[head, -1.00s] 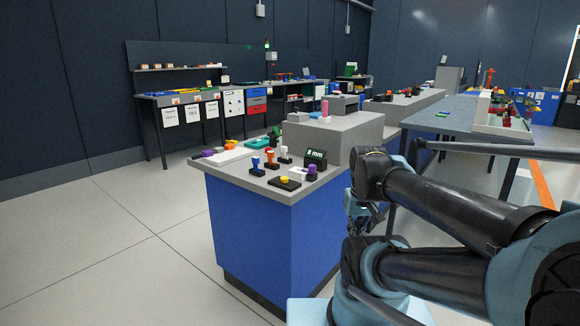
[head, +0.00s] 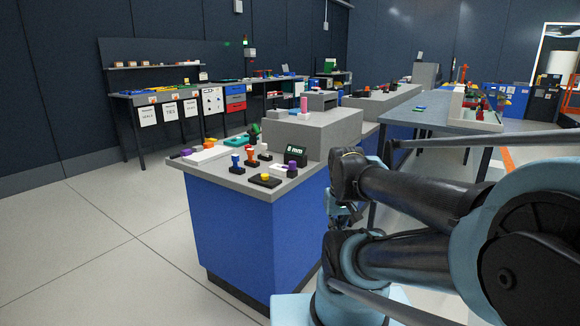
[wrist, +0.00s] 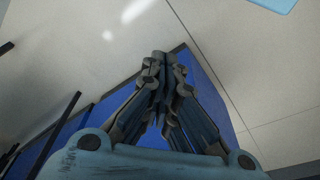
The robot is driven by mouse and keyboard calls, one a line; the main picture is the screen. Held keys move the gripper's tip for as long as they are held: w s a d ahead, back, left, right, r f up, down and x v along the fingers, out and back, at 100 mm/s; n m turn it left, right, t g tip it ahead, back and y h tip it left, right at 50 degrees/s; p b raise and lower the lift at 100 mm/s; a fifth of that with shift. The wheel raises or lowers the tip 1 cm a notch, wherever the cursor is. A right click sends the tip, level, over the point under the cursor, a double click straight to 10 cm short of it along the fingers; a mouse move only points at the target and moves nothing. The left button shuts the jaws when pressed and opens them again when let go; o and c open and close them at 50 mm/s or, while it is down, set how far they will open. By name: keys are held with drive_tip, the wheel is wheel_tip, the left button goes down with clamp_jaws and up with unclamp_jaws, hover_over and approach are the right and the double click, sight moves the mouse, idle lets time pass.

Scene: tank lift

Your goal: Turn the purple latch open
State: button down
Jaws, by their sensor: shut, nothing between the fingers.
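Two purple things stand on the blue-sided counter (head: 228,184), and I cannot tell for sure which is the latch. The other is an upright purple knob (head: 292,166) at the front right, near a small display. My gripper (head: 345,220) hangs to the right of the counter, below its top and apart from both, partly hidden by my arm. In the wrist view my gripper (wrist: 167,58) points down, its fingers together and empty, with blue counter side and pale floor behind.
A blue knob (head: 236,162), an orange-red knob (head: 250,157) and a yellow button (head: 265,177) share the counter top. A grey block (head: 310,133) stands behind them. A long table (head: 425,112) is at the right. Open floor (head: 80,240) lies to the left.

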idle(0.4)
drive_tip(key=c, duration=2)
unclamp_jaws()
drive_tip(key=shift+s+r, duration=0.1)
drive_tip(key=shift+s, duration=0.05)
drive_tip(key=o, duration=0.7)
wheel_tip(320, 180, up, 2)
drive_tip(key=shift+a+r, duration=0.1)
wheel_tip(320, 180, up, 23)
drive_tip(key=n+g, duration=0.2)
drive_tip(key=n, duration=0.4)
hover_over(292, 162)
drive_tip(key=f, duration=1.7)
drive_tip(key=shift+w, duration=0.25)
drive_tip(key=c, duration=1.1)
